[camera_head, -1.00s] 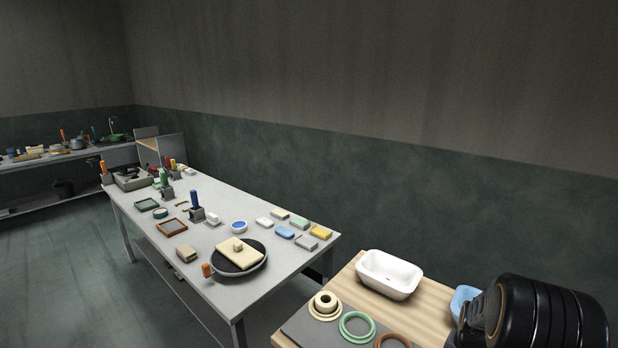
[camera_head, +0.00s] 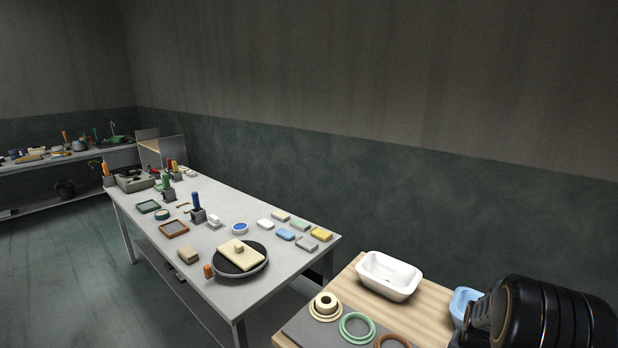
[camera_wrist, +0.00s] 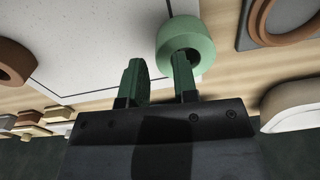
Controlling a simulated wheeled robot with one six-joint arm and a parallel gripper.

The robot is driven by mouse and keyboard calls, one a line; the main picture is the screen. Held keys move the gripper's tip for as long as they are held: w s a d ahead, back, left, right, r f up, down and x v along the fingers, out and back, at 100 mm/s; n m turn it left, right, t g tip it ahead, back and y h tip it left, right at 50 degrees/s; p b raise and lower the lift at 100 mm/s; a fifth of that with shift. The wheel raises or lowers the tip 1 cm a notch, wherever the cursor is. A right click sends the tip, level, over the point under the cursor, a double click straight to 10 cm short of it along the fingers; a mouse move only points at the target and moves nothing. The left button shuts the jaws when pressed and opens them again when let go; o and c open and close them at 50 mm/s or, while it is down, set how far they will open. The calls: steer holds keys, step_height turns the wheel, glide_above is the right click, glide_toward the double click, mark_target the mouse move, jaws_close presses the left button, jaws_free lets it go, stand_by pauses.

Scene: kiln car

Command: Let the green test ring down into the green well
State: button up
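The green test ring (camera_wrist: 201,38) shows in the wrist view as a thick green ring, just beyond my fingertips. My gripper (camera_wrist: 160,64) has two dark green fingers standing apart. The right finger overlaps the ring's hole; the left finger is outside the ring, with a visible gap to its wall. I see no firm hold on the ring. The green well (camera_head: 343,332) is a flat green ring on a grey board (camera_head: 301,325) in the head view, between a cream one and a brown one. The green well does not clearly show in the wrist view.
A cream stepped ring (camera_head: 315,309) and a brown ring (camera_head: 379,341) flank the green well. A white basin (camera_head: 377,283) and a blue basin (camera_head: 459,305) stand on the wooden top (camera_head: 429,309). A thick brown ring (camera_wrist: 24,62) lies left on a white sheet (camera_wrist: 100,35).

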step_height(320, 180, up, 13)
steer(key=b, duration=0.1)
steer(key=s+a+r+n+t, duration=0.2)
steer(key=s+a+r+n, duration=0.1)
steer(key=a, duration=0.8)
steer(key=s+a+r+n+t, duration=0.2)
steer(key=s+a+n, duration=0.4)
steer(key=a, duration=0.5)
steer(key=shift+s+r, duration=0.55)
steer(key=shift+s, duration=0.45)
steer(key=shift+o, duration=0.4)
